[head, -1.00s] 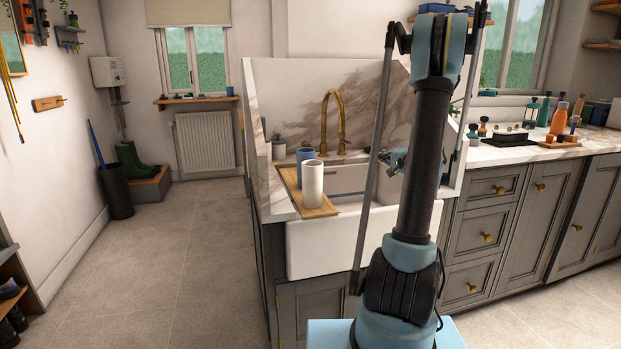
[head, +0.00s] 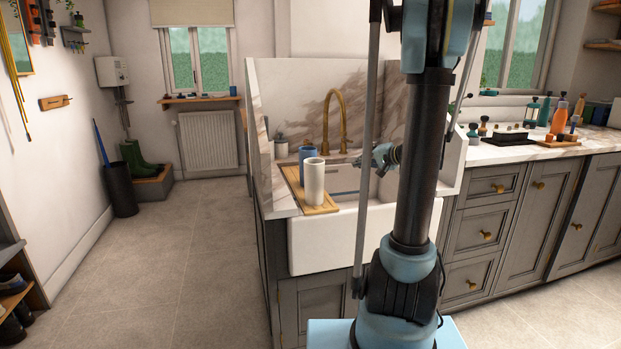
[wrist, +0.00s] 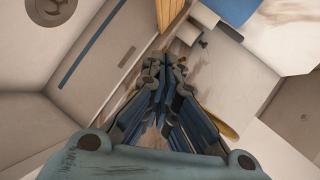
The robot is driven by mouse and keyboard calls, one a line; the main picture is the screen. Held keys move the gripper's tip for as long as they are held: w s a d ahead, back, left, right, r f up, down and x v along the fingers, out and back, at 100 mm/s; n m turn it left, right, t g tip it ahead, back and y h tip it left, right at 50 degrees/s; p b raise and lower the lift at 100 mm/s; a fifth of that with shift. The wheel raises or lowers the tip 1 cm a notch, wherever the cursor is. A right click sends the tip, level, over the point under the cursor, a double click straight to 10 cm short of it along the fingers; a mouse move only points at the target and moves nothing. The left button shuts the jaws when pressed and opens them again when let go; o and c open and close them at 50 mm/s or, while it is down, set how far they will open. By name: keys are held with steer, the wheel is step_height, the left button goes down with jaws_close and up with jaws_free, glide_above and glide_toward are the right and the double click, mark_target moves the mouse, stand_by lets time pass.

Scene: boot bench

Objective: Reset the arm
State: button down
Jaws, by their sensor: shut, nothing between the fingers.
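My gripper (wrist: 160,72) fills the middle of the wrist view, its dark fingers drawn together with nothing between them. In the head view my gripper (head: 368,158) shows as a small teal and dark shape over the right part of the white sink (head: 322,240), partly hidden behind my own arm. It is to the right of the white cup (head: 314,182) and apart from it. My arm's upright links cover part of the sink and counter.
A brass tap (head: 343,118) rises behind. Bottles stand on the right counter (head: 487,154). The floor at left (head: 190,260) is clear.

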steer(key=s+a+f+n+g+h, duration=0.2)
steer(key=s+a, duration=0.1)
steer(key=s, duration=0.6)
steer(key=s+a+f+n+g+h, duration=0.1)
steer(key=s+a+f+g, duration=0.2)
steer(key=s, duration=0.6)
steer(key=s+d+f+n+g+h, duration=0.1)
steer(key=s+d+f+h, duration=0.1)
steer(key=s, duration=0.5)
steer(key=s+d+f+n+g+h, duration=0.1)
steer(key=s+d+f+h, duration=0.1)
steer(key=s+f, duration=0.2)
steer(key=s+d+f+n+g+h, duration=0.1)
steer(key=s+d+f+h, duration=0.1)
steer(key=s, duration=0.7)
steer(key=shift+s+f, duration=0.4)
steer(key=shift+d, duration=0.1)
